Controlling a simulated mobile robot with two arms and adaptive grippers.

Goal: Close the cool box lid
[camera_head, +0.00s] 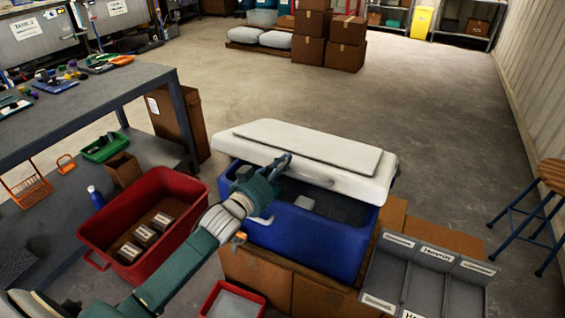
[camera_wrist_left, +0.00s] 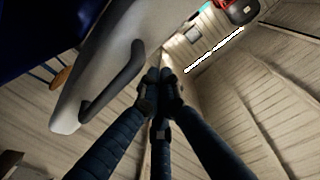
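The cool box has a blue body (camera_head: 300,232) and a white lid (camera_head: 310,152) that is partly open, tilted above the body. Dark contents show through the gap at the front. My left gripper (camera_head: 283,162) reaches in from the left to the lid's front edge. In the left wrist view its fingers (camera_wrist_left: 160,78) are drawn together with nothing visible between them. The lid's edge and a dark handle (camera_wrist_left: 113,84) show beside them; whether the fingertips touch the lid is unclear. My right gripper is not in view.
The cool box stands on brown cardboard boxes (camera_head: 255,272). A red crate (camera_head: 110,215) with dark packs stands to the left, beside a grey table (camera_head: 150,85). A grey compartment tray (camera_head: 385,270) is at the front right, near a stool (camera_head: 553,172).

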